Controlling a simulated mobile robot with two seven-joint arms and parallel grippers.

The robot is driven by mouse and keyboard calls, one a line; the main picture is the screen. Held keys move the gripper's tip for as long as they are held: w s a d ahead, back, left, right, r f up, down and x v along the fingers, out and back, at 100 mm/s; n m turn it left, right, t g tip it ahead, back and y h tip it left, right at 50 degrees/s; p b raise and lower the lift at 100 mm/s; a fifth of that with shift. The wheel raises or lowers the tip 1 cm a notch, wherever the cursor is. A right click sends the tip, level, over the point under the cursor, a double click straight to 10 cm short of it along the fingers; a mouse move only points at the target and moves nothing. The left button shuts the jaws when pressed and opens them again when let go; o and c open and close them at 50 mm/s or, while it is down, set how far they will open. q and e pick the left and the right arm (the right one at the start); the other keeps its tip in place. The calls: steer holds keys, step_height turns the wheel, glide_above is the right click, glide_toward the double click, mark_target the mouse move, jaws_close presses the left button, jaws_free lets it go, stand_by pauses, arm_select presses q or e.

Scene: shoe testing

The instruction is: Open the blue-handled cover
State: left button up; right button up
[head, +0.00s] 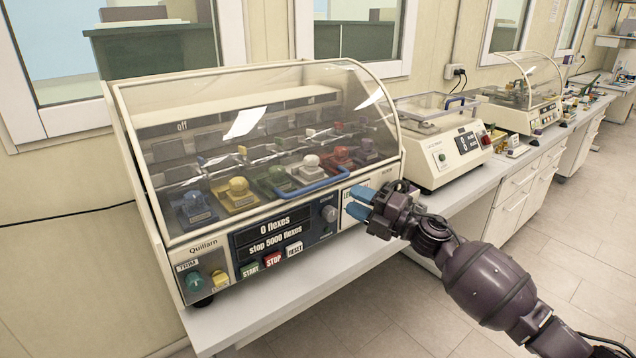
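The clear curved cover (262,95) is down over the large cream flexing machine. Its blue handle (318,186) runs along the cover's lower front edge. My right gripper (358,203) comes in from the right and has two blue fingertips, which look parted with nothing between them. It is at the machine's front, just right of and slightly below the handle, and seems apart from it. The exact depth gap is hard to tell. My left gripper is not in view.
Several coloured shoe holders (239,192) sit under the cover. Below are a display (272,237), buttons and a knob (329,213). A smaller machine (440,150) with another blue handle (458,104) stands to the right on the bench. The floor (560,240) in front is clear.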

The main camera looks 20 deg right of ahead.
mark_target(322, 184)
steer(key=p+x, duration=0.1)
steer(key=x, duration=0.8)
steer(key=shift+w, duration=0.2)
steer(key=shift+c, duration=0.2)
jaws_close()
